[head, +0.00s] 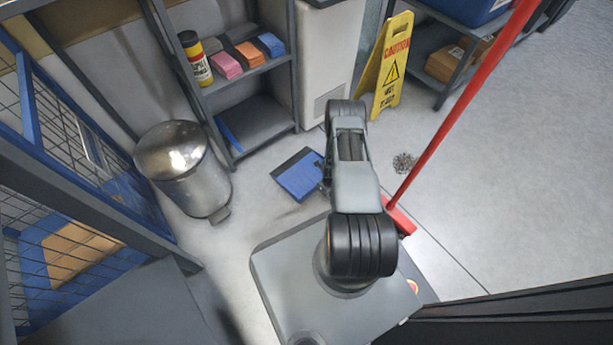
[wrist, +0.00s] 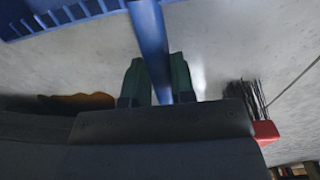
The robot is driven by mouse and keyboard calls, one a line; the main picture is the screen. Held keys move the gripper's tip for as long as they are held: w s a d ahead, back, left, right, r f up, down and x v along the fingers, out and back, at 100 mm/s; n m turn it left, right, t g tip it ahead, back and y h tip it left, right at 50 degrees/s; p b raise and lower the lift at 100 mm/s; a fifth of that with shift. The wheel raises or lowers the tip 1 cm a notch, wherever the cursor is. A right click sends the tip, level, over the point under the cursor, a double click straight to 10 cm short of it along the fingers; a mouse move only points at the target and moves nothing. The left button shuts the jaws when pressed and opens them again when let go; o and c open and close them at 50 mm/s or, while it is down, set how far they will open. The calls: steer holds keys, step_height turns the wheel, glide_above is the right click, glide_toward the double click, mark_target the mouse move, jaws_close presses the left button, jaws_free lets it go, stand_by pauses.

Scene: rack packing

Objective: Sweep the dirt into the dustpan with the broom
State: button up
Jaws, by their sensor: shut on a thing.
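The blue dustpan (head: 300,174) is low over or on the floor, left of my arm; I cannot tell if it touches the floor. In the wrist view its blue body (wrist: 65,14) is at the top left, and its blue handle (wrist: 148,35) runs down between my fingers. My gripper (wrist: 158,82) is shut on this handle; my arm hides it in the head view. The red broom (head: 450,110) stands tilted right of my arm, its red head (head: 401,216) low and partly hidden. Its dark bristles (wrist: 252,97) show in the wrist view. The dirt (head: 404,163) is a small dark pile on the floor, left of the broom handle.
A yellow caution sign (head: 391,68) stands behind the dirt. A blue mesh cage (head: 75,140) is at the far left. The floor at the right is clear.

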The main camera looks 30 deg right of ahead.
jaws_close()
step_height(320, 180, up, 12)
steer(key=p, duration=0.8)
steer(key=shift+p, duration=0.3)
